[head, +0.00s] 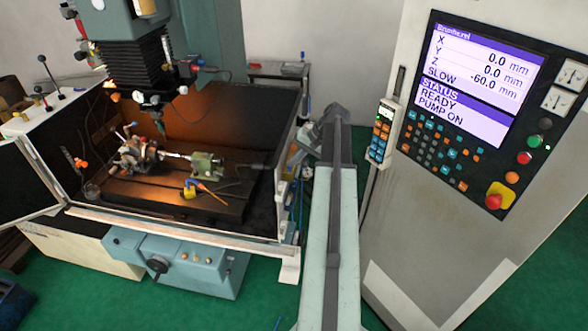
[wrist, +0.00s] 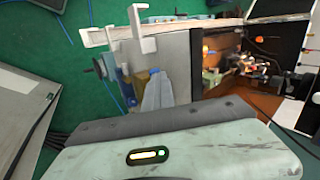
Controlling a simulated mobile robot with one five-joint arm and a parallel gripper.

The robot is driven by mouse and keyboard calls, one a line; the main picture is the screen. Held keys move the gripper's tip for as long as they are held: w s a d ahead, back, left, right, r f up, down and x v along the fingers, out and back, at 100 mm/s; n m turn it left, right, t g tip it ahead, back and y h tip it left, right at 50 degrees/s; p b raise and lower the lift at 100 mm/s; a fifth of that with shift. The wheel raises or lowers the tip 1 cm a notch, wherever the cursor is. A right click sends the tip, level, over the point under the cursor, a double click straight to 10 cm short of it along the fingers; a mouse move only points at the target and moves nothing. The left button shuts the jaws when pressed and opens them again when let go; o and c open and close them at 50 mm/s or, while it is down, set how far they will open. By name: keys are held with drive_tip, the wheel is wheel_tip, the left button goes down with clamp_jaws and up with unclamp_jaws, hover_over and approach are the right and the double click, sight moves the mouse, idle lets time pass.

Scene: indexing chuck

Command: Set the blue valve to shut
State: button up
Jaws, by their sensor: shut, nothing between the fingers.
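A small yellow fitting (head: 188,193) with a bit of blue on top sits on the machine bed in the head view. I cannot tell whether this is the blue valve, and no valve position can be read. My arm reaches up the middle of the head view and bends at its far end, beside the enclosure's right side; my gripper's fingers cannot be made out there. In the wrist view, my pale housing fills the bottom. A pale wedge beyond it, apparently my gripper (wrist: 156,92), is shut and empty, well away from the machine bed.
The machine enclosure (head: 180,221) is open at the front, with a chuck (head: 137,152) on the bed and an orange-handled tool (head: 212,195) lying there. A control cabinet (head: 440,215) stands right of my arm, with a pendant (head: 381,132) on its side. Green floor lies around.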

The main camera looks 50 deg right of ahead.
drive_tip(key=shift+f, duration=0.45)
clamp_jaws()
drive_tip(key=shift+s+a+f, duration=0.1)
drive_tip(key=shift+a, duration=0.1)
idle(0.4)
idle(0.4)
drive_tip(key=shift+c, duration=1)
unclamp_jaws()
drive_tip(key=shift+o, duration=1)
drive_tip(key=shift+w+a, duration=0.2)
drive_tip(key=shift+a, duration=0.25)
drive_tip(key=p+v, duration=0.7)
drive_tip(key=v, duration=0.1)
drive_tip(key=shift+d+r, duration=0.3)
drive_tip(key=shift+d, duration=0.15)
